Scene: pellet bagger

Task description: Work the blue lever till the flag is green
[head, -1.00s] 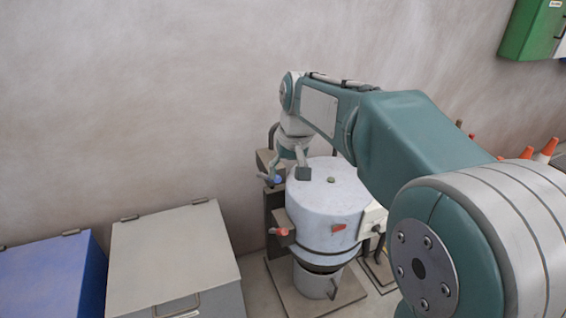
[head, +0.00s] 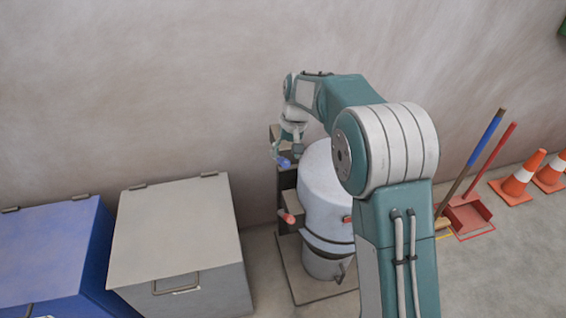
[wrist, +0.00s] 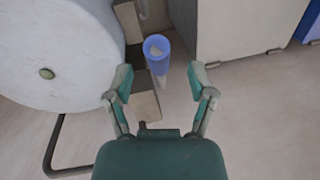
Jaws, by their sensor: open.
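The blue lever (head: 284,162) sticks out at the left of the white drum (head: 322,185). Its blue end also shows in the wrist view (wrist: 157,48), just beyond my fingertips and roughly in line with the gap between them. My gripper (wrist: 160,82) is open and empty, pointing at the lever; I cannot tell whether it touches. In the head view my gripper (head: 288,150) is small beside the lever. A small red piece (head: 347,219) on the drum's front, likely the flag, is partly hidden by my arm.
A red-ended handle (head: 289,218) juts out below the blue lever. A bucket (head: 326,266) stands under the drum. A grey bin (head: 175,240) and a blue bin (head: 50,250) stand at left. Orange cones (head: 519,180) and a red dustpan (head: 468,213) are at right.

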